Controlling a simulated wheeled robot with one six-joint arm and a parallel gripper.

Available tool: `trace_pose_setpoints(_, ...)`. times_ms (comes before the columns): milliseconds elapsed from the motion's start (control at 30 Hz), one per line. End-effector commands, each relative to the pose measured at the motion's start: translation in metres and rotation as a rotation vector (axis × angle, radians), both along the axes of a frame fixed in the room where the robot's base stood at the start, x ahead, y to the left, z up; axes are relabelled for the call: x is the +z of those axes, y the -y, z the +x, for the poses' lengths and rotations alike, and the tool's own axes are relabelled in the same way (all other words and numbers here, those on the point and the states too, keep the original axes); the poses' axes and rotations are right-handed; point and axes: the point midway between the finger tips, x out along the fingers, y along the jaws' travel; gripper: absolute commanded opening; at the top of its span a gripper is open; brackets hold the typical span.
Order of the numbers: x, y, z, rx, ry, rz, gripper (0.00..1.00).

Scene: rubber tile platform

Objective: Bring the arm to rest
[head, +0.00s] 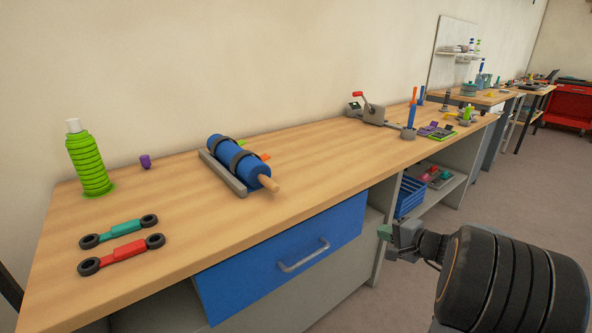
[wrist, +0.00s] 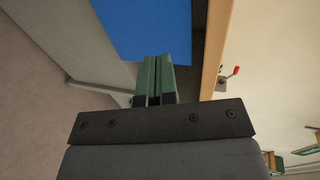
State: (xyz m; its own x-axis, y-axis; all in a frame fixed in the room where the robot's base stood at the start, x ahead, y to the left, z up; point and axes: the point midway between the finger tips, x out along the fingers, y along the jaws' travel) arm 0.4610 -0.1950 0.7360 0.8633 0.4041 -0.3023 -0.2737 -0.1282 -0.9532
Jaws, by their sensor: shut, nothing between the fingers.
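My gripper (head: 384,232) is at the lower right of the head view, in front of the workbench and beside the blue drawer front (head: 285,262). It is apart from the bench. In the wrist view my gripper (wrist: 154,60) shows its two green fingers pressed together, with nothing between them. The blue drawer front (wrist: 150,25) is beyond the fingertips there. My dark arm reaches in from the lower right of the head view.
The wooden benchtop (head: 310,165) carries a green bottle (head: 88,165), a blue roller (head: 238,162), and teal (head: 120,231) and red (head: 122,254) links. A blue crate (head: 410,197) sits on the shelf below. The floor (head: 535,190) at right is clear.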

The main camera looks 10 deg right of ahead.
Motion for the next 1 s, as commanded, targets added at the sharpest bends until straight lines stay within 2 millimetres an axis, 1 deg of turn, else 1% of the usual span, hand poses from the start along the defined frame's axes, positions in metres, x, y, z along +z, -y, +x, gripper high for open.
trace_pose_setpoints(67,0.009,-0.008,0.000,0.022,-0.012,-0.008,0.00)
trace_pose_setpoints(133,0.024,-0.024,-0.002,0.068,-0.038,-0.031,0.00)
trace_pose_setpoints(167,0.032,-0.034,-0.003,0.097,-0.056,-0.045,0.00)
trace_pose_setpoints(267,0.066,-0.077,-0.014,0.222,-0.137,-0.117,0.00)
trace_pose_setpoints(300,0.080,-0.096,-0.021,0.280,-0.178,-0.159,0.00)
trace_pose_setpoints(367,0.103,-0.123,-0.035,0.368,-0.240,-0.231,0.00)
trace_pose_setpoints(400,0.117,-0.139,-0.045,0.424,-0.280,-0.287,0.00)
trace_pose_setpoints(467,0.138,-0.159,-0.061,0.499,-0.333,-0.375,0.00)
trace_pose_setpoints(500,0.151,-0.170,-0.072,0.544,-0.364,-0.439,0.00)
trace_pose_setpoints(533,0.161,-0.177,-0.081,0.576,-0.386,-0.489,0.00)
trace_pose_setpoints(633,0.193,-0.192,-0.106,0.661,-0.440,-0.657,0.00)
trace_pose_setpoints(700,0.214,-0.198,-0.121,0.704,-0.463,-0.772,0.00)
trace_pose_setpoints(800,0.241,-0.202,-0.137,0.745,-0.475,-0.923,0.00)
trace_pose_setpoints(900,0.262,-0.202,-0.148,0.766,-0.471,-1.046,0.00)
trace_pose_setpoints(1000,0.277,-0.201,-0.154,0.777,-0.462,-1.137,0.00)
